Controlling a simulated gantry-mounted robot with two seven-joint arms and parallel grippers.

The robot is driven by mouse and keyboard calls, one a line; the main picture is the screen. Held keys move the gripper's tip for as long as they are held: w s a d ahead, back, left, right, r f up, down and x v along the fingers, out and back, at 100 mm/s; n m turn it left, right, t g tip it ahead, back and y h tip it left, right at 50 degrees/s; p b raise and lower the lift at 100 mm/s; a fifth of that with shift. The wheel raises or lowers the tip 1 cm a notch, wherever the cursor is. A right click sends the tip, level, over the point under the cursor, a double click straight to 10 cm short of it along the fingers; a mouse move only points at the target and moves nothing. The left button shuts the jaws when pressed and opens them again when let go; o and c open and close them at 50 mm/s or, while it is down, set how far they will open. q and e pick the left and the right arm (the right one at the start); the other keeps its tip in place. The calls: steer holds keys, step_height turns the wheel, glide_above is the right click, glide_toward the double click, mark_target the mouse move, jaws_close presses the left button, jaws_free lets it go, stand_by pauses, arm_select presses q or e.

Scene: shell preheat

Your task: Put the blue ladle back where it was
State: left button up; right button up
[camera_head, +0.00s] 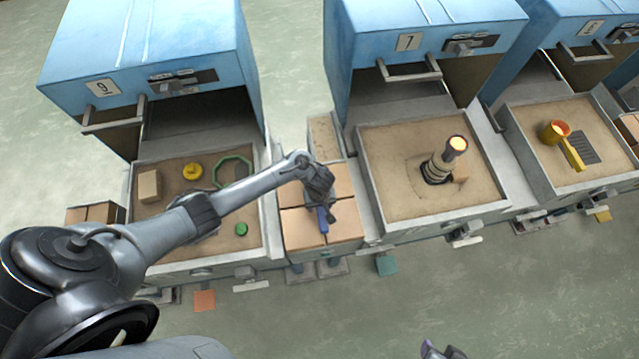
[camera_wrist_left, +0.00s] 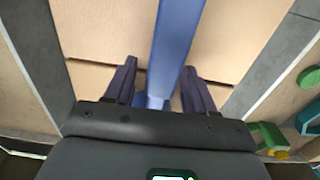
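The blue ladle (camera_head: 323,219) is at the tan-topped block between the two nearer stations. Only a short blue part shows in the head view; my gripper hides the rest. In the left wrist view its blue bar (camera_wrist_left: 178,45) runs between my fingers and on under the palm. My left gripper (camera_head: 322,204) is over the block, fingers either side of the bar. In the left wrist view (camera_wrist_left: 160,75) the fingers are apart, with a gap on the bar's left side. The tip of my right gripper (camera_head: 441,350) shows at the bottom edge.
The left sandy tray (camera_head: 205,258) holds a tan block (camera_head: 149,186), a yellow piece (camera_head: 193,171), a green ring (camera_head: 233,171) and a green disc (camera_head: 241,229). The middle tray (camera_head: 390,160) holds a glowing-topped upright piece (camera_head: 440,163). A yellow ladle (camera_head: 562,142) lies in the right tray.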

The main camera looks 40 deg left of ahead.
stand_by(0.3)
arm_select(q)
steer(key=shift+r, duration=0.3)
step_height(320, 180, up, 12)
steer(key=p, duration=0.8)
steer(key=s+r+m+t, duration=0.1)
steer(key=s+r+m, duration=0.3)
steer(key=s+r, duration=0.1)
steer(key=s+d+r+m+t, duration=0.1)
steer(key=s+r+m, duration=0.3)
steer(key=s+r, duration=0.2)
steer(key=s+d+r+m+t, duration=0.1)
steer(key=s+r+m, duration=0.3)
steer(key=s+r, duration=0.1)
steer(key=shift+s+r, duration=0.15)
steer(key=shift+r, duration=0.3)
steer(key=shift+r, duration=0.1)
step_height(320, 180, up, 10)
steer(key=p, duration=0.9)
steer(key=shift+p, duration=0.3)
